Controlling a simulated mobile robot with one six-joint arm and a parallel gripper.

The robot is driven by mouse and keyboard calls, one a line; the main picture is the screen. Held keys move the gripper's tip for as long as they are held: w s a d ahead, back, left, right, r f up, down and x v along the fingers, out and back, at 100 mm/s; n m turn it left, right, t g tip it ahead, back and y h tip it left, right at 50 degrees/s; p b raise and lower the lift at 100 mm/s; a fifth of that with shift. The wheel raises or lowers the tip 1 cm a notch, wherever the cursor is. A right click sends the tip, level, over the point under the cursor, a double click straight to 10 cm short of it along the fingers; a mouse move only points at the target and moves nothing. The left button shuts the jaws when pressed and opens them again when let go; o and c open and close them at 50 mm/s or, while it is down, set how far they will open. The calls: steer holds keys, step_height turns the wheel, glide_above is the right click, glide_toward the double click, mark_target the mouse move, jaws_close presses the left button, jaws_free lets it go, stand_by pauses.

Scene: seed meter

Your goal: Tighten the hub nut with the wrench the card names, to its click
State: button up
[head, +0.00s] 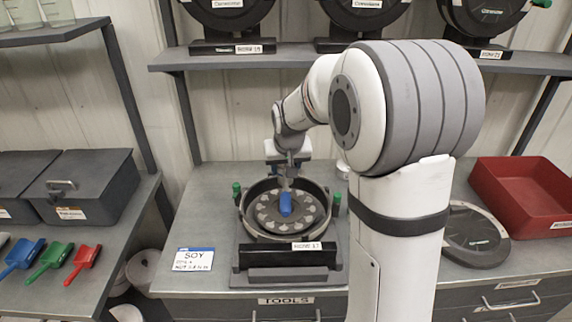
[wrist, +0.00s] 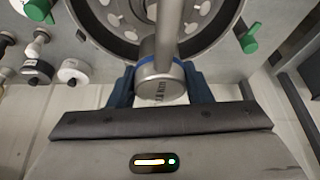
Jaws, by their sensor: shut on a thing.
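The seed meter (head: 243,206) is a round dark housing with a holed metal disc inside, on the bench at center. My gripper (wrist: 160,88) has blue fingers and is shut on a metal wrench (wrist: 160,72) with a blue band. In the wrist view its grey shaft runs up across the disc; lettering on its end is too small to read. In the head view a blue part (head: 285,204) shows over the middle of the disc. The hub nut is hidden. The white card (head: 193,259) reads SOY; its smaller lines are unclear.
Green knobs (head: 237,189) flank the housing. A dark round cover (head: 475,236) and a red bin (head: 522,195) stand on the bench at right. Colored scoops (head: 50,256) and a grey box (head: 88,188) are at left. A shelf (head: 270,57) with more meters spans above.

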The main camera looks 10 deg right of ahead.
steer(key=shift+f+b, duration=1.85)
steer(key=shift+f, duration=1)
steer(key=shift+s, duration=0.15)
steer(key=shift+f+b, duration=1.4)
steer(key=shift+b, duration=0.35)
stand_by(0.5)
steer(key=o, duration=1.9)
steer(key=shift+o, duration=0.2)
steer(key=shift+d+r+p, duration=0.1)
steer(key=shift+r+p, duration=1.75)
steer(key=shift+r, duration=1.15)
